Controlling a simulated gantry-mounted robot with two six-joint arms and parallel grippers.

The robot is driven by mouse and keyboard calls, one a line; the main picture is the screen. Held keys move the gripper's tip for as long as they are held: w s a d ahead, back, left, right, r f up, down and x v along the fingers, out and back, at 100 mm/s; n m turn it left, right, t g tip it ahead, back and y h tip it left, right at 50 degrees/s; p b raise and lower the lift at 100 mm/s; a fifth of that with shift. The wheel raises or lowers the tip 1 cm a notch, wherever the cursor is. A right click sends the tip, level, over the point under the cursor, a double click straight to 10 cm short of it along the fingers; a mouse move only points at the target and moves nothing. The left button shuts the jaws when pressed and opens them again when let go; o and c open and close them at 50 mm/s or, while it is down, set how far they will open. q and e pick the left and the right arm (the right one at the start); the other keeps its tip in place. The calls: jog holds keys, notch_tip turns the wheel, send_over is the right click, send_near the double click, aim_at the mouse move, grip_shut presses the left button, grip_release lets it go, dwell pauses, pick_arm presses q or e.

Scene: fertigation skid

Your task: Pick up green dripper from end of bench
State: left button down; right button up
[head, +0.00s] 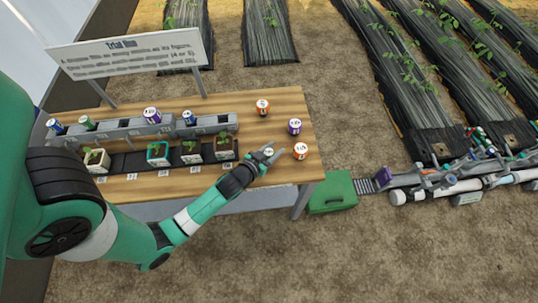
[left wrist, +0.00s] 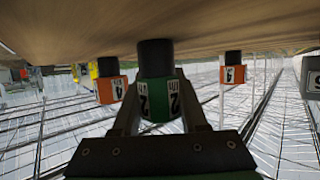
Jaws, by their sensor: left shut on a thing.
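The green dripper (left wrist: 158,92) shows in the middle of the left wrist view, with a black end and white labels reading 2 L/h. My left gripper (left wrist: 160,118) is shut around it, one finger on each side. In the head view my left gripper (head: 268,155) is at the right end of the wooden bench (head: 262,174), and its fingers mostly hide the dripper. The black end is close to the bench top; I cannot tell whether it touches. My right gripper is not in view.
Two orange drippers (head: 300,151) (head: 262,107) and a purple one (head: 294,126) stand near my left gripper. Potted seedlings (head: 190,152) and a grey rack (head: 128,127) are to the left. A green box (head: 332,193) is on the ground beside the bench.

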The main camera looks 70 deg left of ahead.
aim_at(269, 154)
pick_arm(q)
jog(key=shift+r+p, duration=0.3)
jog(key=shift+r, duration=0.15)
notch_tip(269, 154, up, 3)
jog(key=shift+f+p, duration=0.1)
jog(key=shift+p, duration=0.75)
jog(key=s+r, duration=0.1)
jog(key=d+r+p, duration=0.1)
jog(key=s+d+r+p, duration=0.1)
jog(key=r, duration=0.1)
jog(key=shift+s+d, duration=0.1)
jog(key=shift+s, duration=0.2)
jog(key=r+v, duration=0.1)
jog(key=v, duration=1.1)
jog(key=shift+w+d+b, duration=0.25)
jog(key=shift+w+b, duration=0.05)
jog(key=shift+w, duration=0.15)
jog(key=shift+a+f, duration=0.1)
